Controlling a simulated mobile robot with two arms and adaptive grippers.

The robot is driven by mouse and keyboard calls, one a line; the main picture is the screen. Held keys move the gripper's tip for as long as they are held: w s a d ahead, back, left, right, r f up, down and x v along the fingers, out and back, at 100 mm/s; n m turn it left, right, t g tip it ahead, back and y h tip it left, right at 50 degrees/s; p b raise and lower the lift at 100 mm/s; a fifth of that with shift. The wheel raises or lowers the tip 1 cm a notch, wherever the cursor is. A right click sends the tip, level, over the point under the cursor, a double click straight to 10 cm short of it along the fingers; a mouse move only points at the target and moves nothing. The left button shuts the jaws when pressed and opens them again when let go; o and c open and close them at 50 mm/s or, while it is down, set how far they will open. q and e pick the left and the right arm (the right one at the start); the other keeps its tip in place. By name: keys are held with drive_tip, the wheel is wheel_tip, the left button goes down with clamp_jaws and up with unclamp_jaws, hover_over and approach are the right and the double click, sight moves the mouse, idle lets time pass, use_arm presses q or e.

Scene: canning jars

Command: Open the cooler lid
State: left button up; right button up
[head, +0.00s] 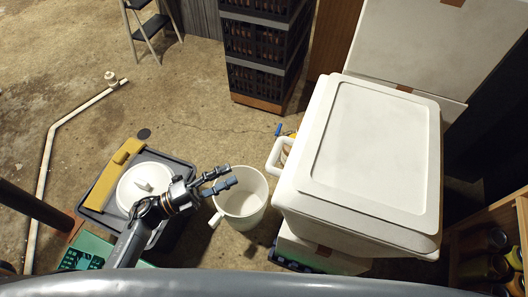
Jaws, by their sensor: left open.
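The white cooler (350,237) stands on the right side of the head view. Its lid (375,150) lies flat on top and looks closed. A white handle (278,155) sticks out from the cooler's left side. My left gripper (224,179) is open and empty, over the rim of a white bucket, to the left of the cooler and apart from it. My right gripper is not in view.
The white bucket (247,201) stands between my left arm and the cooler. A dark tray (175,166) with a white round lid (133,191) and a yellow tool (113,174) lies left. Stacked black crates (262,80) stand behind. The floor at upper left is mostly clear.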

sight(274, 156)
use_arm(q)
drive_tip(key=x, duration=1.2)
drive_tip(key=shift+d+r+p, duration=0.15)
drive_tip(key=shift+d+p, duration=0.2)
drive_tip(key=shift+d, duration=0.1)
drive_tip(key=shift+w+d, duration=0.3)
drive_tip(key=shift+d, duration=0.25)
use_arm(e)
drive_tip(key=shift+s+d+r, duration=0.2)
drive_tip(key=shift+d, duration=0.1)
use_arm(q)
clamp_jaws()
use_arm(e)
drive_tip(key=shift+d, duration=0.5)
